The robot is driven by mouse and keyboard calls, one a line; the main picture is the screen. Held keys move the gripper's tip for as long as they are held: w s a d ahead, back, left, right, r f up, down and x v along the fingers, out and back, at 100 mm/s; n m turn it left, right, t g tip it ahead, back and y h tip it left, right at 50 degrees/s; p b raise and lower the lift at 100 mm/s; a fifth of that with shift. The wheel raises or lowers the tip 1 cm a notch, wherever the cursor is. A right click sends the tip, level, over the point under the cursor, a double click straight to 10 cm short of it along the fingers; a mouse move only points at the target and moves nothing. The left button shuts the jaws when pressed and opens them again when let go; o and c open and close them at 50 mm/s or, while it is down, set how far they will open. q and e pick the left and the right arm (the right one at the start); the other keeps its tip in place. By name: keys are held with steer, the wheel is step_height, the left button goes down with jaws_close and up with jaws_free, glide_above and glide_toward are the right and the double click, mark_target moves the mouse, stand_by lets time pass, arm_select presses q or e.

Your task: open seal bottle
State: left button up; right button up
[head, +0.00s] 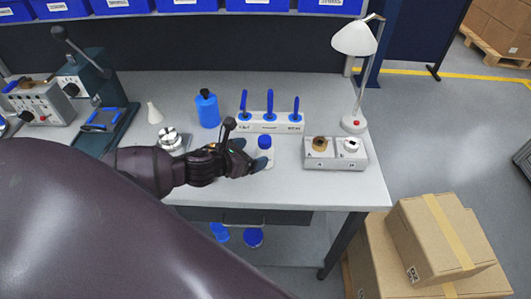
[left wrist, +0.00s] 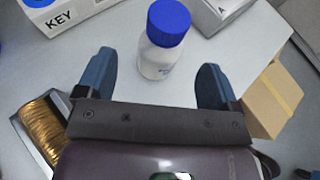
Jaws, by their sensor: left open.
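The bottle appears slightly beyond the fingertips, and I see no contact. My right gripper is not in view.
Behind stand a blue bottle (head: 208,110) and a white holder (head: 270,124) with three blue-handled tools. A grey fixture box (head: 336,163) and a lamp (head: 353,80) are to the right. A white funnel (head: 154,114) stands left. Cardboard boxes (head: 437,240) sit beside the bench.

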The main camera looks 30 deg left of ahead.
mark_target(259, 152)
arm_select(q)
steer(key=shift+x, duration=3.05)
steer(key=shift+s+d+f, duration=0.1)
steer(key=shift+s+f, duration=0.1)
steer(key=c, duration=1.1)
